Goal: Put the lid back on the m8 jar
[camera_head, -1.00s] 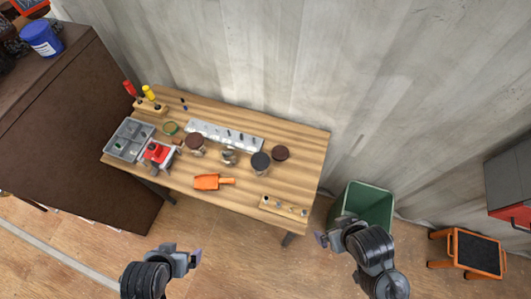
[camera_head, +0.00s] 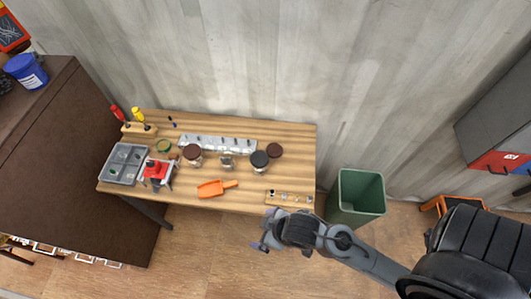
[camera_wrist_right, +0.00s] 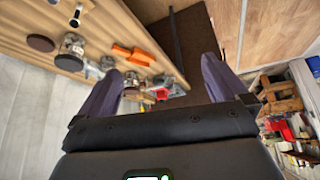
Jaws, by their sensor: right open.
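On the wooden workbench (camera_head: 240,190), an open jar (camera_head: 227,160) stands in the middle of a row. A loose brown lid (camera_head: 275,150) lies flat at the right, behind a jar with a dark lid (camera_head: 260,161). A jar with a brown lid (camera_head: 193,153) stands to the left. No label is readable, so I cannot tell which is m8. The loose lid also shows in the right wrist view (camera_wrist_right: 40,43). My right gripper (camera_head: 264,236) is open and empty, in front of the bench's front edge, apart from jars and lid. My left gripper is out of view.
An orange scoop (camera_head: 214,188) lies before the jars. A block with small hardware (camera_head: 290,197) sits at the front right corner. A red vise (camera_head: 156,173) and grey tray (camera_head: 124,165) are at the left. A green bin (camera_head: 360,193) stands right of the bench.

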